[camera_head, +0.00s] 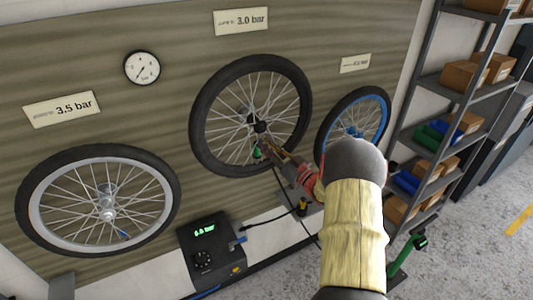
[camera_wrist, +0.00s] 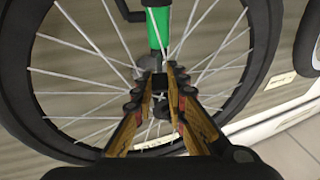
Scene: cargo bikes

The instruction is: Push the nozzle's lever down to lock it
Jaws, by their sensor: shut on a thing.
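The green nozzle (camera_head: 257,152) is at the middle wheel (camera_head: 200,118), just below its hub. In the wrist view the green nozzle body (camera_wrist: 158,28) points up from the fingertips, with a dark part at its lower end. A black bar (camera_wrist: 130,11) juts out to the left beside its top; I cannot tell if this is the lever. My gripper (camera_head: 266,147) reaches in from the lower right. Its fingers (camera_wrist: 157,84) are close around the dark end of the nozzle, among the spokes. The contact itself is partly hidden.
A black pump box (camera_head: 211,250) with a lit display stands below, and a black hose (camera_head: 283,185) hangs near my gripper. The left wheel (camera_head: 62,165) and blue-rimmed wheel (camera_head: 385,118) flank the middle one. A shelf (camera_head: 428,85) with boxes stands right.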

